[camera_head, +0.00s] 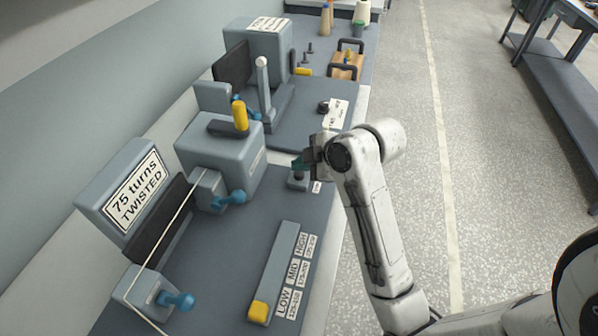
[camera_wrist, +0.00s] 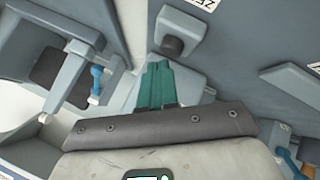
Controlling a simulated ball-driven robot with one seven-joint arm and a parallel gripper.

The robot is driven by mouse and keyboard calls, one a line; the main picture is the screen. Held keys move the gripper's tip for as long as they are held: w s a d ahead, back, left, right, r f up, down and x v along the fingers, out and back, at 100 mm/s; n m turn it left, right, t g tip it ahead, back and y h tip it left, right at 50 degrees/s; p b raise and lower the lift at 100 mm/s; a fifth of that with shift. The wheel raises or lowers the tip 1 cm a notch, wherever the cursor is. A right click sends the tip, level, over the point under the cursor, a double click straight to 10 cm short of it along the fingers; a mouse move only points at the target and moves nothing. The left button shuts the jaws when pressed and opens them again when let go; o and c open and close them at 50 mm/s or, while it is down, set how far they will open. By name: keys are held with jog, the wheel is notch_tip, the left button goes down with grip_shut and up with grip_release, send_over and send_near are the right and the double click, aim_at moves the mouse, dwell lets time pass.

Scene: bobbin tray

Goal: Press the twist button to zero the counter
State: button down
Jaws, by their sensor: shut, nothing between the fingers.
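A small grey block with a dark round button (camera_head: 298,176) stands on the bench front, right of the grey crank machine (camera_head: 222,155). A small white label, too small to read here, lies beside it. My gripper (camera_head: 299,163) is above this button and partly covers it. A sign (camera_head: 135,190) at the back left reads "75 turns TWISTED".
A slider panel (camera_head: 279,265) with a yellow knob and LOW, MID, HIGH labels lies at the front. Blue clamps (camera_head: 177,299) hold a white cord at the left. A second dark knob (camera_head: 324,107) stands farther back.

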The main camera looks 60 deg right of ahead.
aim_at(302, 175)
jog(key=shift+f, duration=0.5)
dwell(0.8)
jog(key=shift+r, duration=0.1)
jog(key=shift+r+p, duration=0.7)
jog(key=shift+r, duration=0.15)
jog(key=shift+r, duration=0.1)
notch_tip(302, 175, up, 5)
jog(key=p, duration=0.5)
dwell(1.0)
